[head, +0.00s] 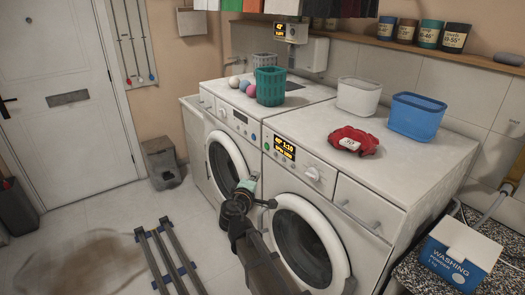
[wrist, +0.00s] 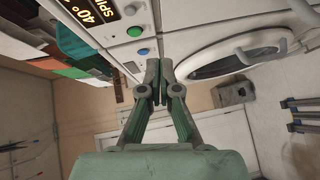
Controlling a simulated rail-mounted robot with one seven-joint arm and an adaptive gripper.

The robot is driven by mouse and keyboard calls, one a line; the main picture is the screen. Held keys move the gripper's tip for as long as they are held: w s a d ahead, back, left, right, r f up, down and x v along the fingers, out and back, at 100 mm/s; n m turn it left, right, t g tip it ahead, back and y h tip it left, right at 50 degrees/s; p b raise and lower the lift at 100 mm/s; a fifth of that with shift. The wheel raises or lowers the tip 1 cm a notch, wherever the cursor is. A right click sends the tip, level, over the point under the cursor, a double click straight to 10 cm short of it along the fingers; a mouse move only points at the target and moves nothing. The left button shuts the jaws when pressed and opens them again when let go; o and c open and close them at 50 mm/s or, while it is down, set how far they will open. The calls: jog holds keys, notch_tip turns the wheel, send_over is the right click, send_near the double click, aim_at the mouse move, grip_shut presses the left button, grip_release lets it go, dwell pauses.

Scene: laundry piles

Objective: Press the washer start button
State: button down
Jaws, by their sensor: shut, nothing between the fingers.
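The front-loading machine (head: 345,185) on the right has a lit display (head: 285,147) reading 40° and 1:10. Left of this display are a small green button (head: 267,137) and a blue button (head: 265,147). In the wrist view the green button (wrist: 135,31) and blue button (wrist: 143,52) lie beside the display (wrist: 97,11). My gripper (head: 250,180) is shut and empty, in front of the machines below the panel. In the wrist view its fingertips (wrist: 158,62) appear just below and right of the blue button; I cannot tell the gap.
A second front-loader (head: 225,118) adjoins on the left. On top stand a green basket (head: 270,87), a white bin (head: 358,97), a blue bin (head: 416,116) and a red cloth bundle (head: 354,139). A dark rack (head: 172,258) lies on the floor.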

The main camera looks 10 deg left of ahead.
jog(key=a+r+n+y, duration=0.1)
jog(key=a+r+n+t, duration=0.1)
jog(key=shift+w+a+r+n+y, duration=0.25)
jog(key=shift+w+r+n+y, duration=0.1)
jog(key=shift+r+n+y, duration=0.05)
jog(key=p, duration=0.4)
send_near(265, 146)
jog(key=w+a, duration=0.3)
jog(key=a, duration=0.1)
jog(key=shift+w+d+f+p, duration=0.2)
jog(key=shift+w+d+p, duration=0.55)
jog(key=shift+w+d, duration=0.9)
jog(key=shift+w+f+b, duration=0.1)
jog(key=shift+w+b, duration=0.05)
jog(key=shift+b, duration=0.15)
